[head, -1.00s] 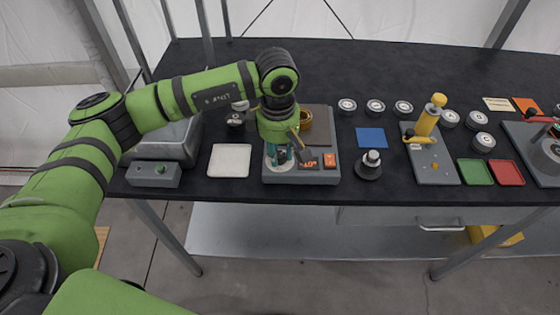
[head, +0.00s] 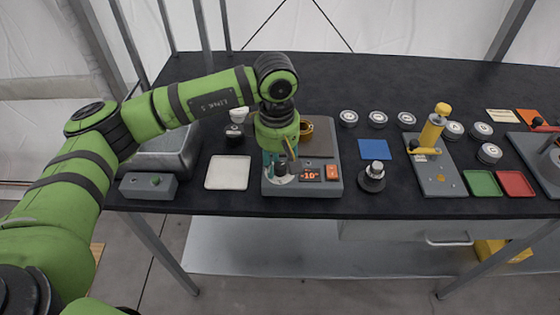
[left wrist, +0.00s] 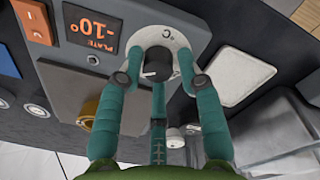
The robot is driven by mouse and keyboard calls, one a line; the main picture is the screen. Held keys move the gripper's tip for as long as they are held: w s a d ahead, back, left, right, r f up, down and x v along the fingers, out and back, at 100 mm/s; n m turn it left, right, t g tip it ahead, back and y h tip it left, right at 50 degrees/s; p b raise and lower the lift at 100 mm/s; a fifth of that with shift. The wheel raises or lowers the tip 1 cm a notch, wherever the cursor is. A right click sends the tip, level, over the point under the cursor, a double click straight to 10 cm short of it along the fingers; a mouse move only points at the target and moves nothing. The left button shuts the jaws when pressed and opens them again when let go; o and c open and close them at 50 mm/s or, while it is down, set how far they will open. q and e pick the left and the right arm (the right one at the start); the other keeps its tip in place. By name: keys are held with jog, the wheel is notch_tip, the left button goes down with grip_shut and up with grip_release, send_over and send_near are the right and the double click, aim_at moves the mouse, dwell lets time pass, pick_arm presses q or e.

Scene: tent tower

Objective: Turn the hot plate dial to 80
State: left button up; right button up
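The hot plate (head: 325,150) is a grey unit with a brown square plate near the table's front edge. Its display (head: 309,175) reads -10° and shows in the left wrist view (left wrist: 91,31). The dial (left wrist: 158,64) is a dark knob with a light pointer mark on a white round scale. My left gripper (left wrist: 164,72) points down over the dial, its teal fingers spread around the knob with visible gaps at both sides. In the head view the left gripper (head: 281,167) partly hides the dial. My right gripper is not in view.
An orange switch (head: 332,172) sits beside the display. A brass-coloured ring-shaped part (head: 305,130) is on the plate behind the gripper. A white tray (head: 228,172) lies left, a dark weight-like piece (head: 372,177) right.

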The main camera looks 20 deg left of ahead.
aim_at(277, 166)
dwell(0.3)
pick_arm(q)
jog(key=shift+r, duration=0.25)
notch_tip(277, 166, up, 12)
jog(key=shift+s+a+f, duration=0.15)
jog(key=shift+s+f, duration=0.05)
jog(key=shift+f, duration=0.05)
dwell(0.3)
